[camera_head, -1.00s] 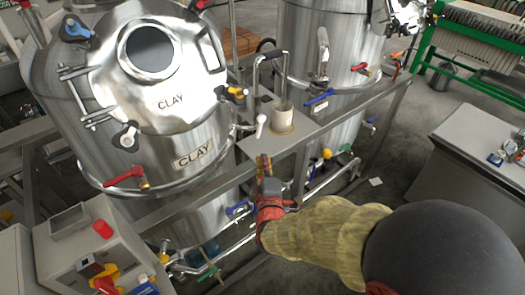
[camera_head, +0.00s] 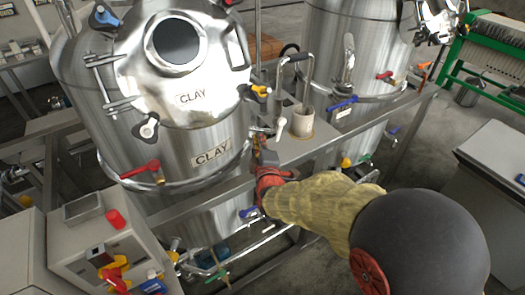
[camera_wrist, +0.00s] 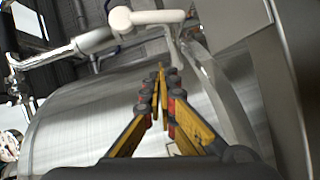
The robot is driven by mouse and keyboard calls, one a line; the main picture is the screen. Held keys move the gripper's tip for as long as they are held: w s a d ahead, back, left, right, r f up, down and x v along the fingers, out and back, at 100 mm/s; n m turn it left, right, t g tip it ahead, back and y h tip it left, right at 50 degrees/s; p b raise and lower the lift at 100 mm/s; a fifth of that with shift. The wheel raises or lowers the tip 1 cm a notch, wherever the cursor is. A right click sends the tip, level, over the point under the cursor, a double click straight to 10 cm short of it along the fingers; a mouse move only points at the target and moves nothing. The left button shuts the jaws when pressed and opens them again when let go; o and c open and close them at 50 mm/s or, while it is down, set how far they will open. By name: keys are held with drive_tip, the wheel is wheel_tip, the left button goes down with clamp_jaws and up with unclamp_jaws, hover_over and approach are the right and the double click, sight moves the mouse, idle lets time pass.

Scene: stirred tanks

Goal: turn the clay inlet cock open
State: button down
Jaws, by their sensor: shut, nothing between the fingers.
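The clay tank (camera_head: 190,120) is a steel vessel labelled CLAY on its lid and wall. A small white-handled cock (camera_head: 280,124) sits at its right side, by the grey ledge. In the wrist view the white lever (camera_wrist: 150,17) lies across the top, beyond my fingertips, with a metal pipe running left from its hub. My gripper (camera_head: 262,143) is at the tank's right side, just left of the white handle. In the wrist view my gripper (camera_wrist: 161,72) has its fingers together and empty, with a gap to the lever. I cannot read any label on the cock.
A beige cup (camera_head: 302,122) and a bent metal pipe (camera_head: 308,75) stand on the ledge right of the cock. A red lever (camera_head: 140,170) is on the clay tank's front. A frame rail (camera_head: 205,195) runs below. A second tank (camera_head: 350,45) stands behind right.

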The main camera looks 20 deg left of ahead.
sight(279, 133)
drive_tip(key=shift+w+d+f+b, duration=0.25)
drive_tip(key=shift+w+d+f, duration=0.05)
drive_tip(key=shift+w+d, duration=0.45)
drive_tip(key=shift+w+d+f+b, duration=0.25)
drive_tip(key=shift+w+d, duration=0.35)
drive_tip(key=shift+w, duration=0.25)
drive_tip(key=shift+w+d+f+n+b, duration=0.45)
drive_tip(key=shift+f+b, duration=0.15)
drive_tip(key=shift+b, duration=0.65)
drive_tip(key=shift+r, duration=0.15)
drive_tip(key=shift+a, duration=0.1)
